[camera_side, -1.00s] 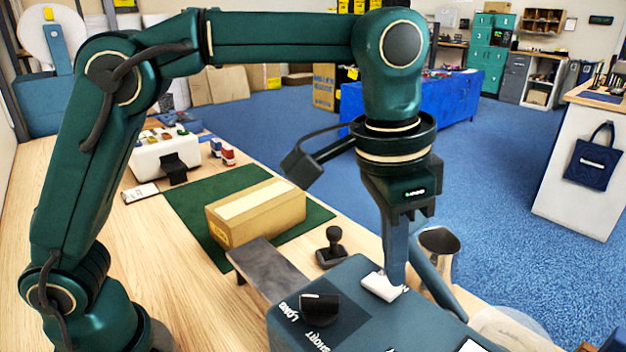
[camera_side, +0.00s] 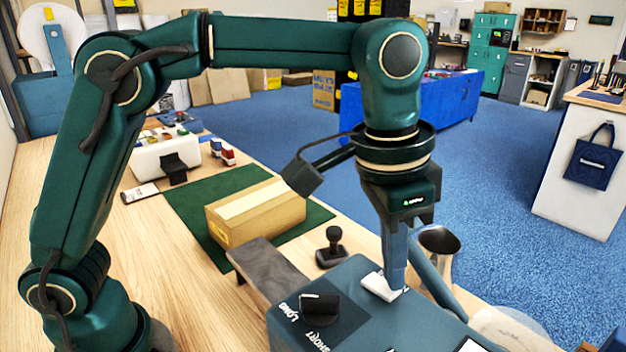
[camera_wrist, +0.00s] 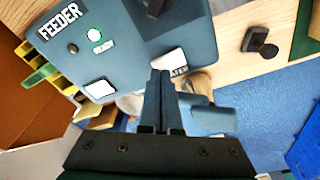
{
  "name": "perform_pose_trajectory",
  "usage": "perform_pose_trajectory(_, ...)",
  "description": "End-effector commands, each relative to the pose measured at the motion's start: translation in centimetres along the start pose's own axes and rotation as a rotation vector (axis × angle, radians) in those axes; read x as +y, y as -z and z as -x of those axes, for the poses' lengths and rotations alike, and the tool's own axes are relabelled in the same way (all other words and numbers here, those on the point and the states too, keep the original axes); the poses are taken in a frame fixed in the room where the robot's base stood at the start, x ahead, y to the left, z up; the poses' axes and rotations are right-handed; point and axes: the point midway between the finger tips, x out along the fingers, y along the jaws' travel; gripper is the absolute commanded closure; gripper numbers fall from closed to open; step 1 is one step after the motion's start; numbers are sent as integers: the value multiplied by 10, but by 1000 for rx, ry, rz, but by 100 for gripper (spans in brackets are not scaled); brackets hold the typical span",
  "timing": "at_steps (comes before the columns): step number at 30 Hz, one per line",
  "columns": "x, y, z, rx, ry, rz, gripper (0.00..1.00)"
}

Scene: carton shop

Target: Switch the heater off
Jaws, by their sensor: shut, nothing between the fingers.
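The heater switch (camera_side: 381,288) is a white rocker on top of the blue-grey machine (camera_side: 350,276). In the wrist view the same white rocker (camera_wrist: 170,58) has a label ending in "ATER", partly hidden by my fingers. My gripper (camera_side: 394,278) is shut and empty, pointing down with its fingertips at the rocker's right part. In the wrist view my gripper (camera_wrist: 160,76) overlaps the label's edge. I cannot tell whether the tips press the rocker, nor which way it is tipped.
A second white rocker (camera_wrist: 99,90) and a green-lit round button (camera_wrist: 95,35) are near the "FEEDER" label (camera_wrist: 62,25). A black knob (camera_side: 319,306) stands beside "LONG" and "SHORT". A hand stamp (camera_side: 333,247), a metal cup (camera_side: 439,240) and a carton (camera_side: 256,213) are nearby.

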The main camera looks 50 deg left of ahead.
Motion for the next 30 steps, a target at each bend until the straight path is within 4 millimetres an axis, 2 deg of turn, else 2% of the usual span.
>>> perform_pose_trajectory(22,0,-2,-10,-1,0,0,100)
perform_pose_trajectory(30,0,1,2,2,0,0,100)
